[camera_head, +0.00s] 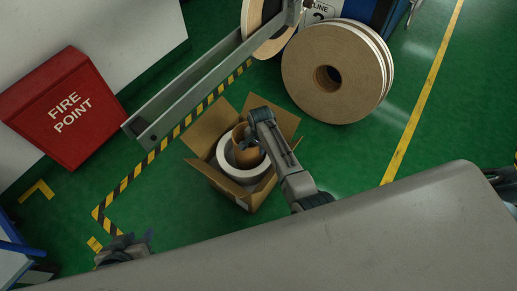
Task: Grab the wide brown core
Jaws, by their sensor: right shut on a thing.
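An open cardboard box (202,172) stands on the green floor at the middle left. Inside it are a white-sided roll (225,158) and the wide brown core (250,158), which stands up in the box. My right gripper (246,143) reaches down into the box from the right and is shut on the core's upper part. The gripper and wrist hide part of the core. My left gripper (135,240) is low at the left, away from the box. It is small and partly hidden, and its jaw opening is unclear.
A large brown reel (305,70) stands behind the box to the right. A grey metal beam (200,82) with another reel (253,15) runs behind the box. A red fire point box (65,105) is at the left. Green floor (345,160) is clear to the right.

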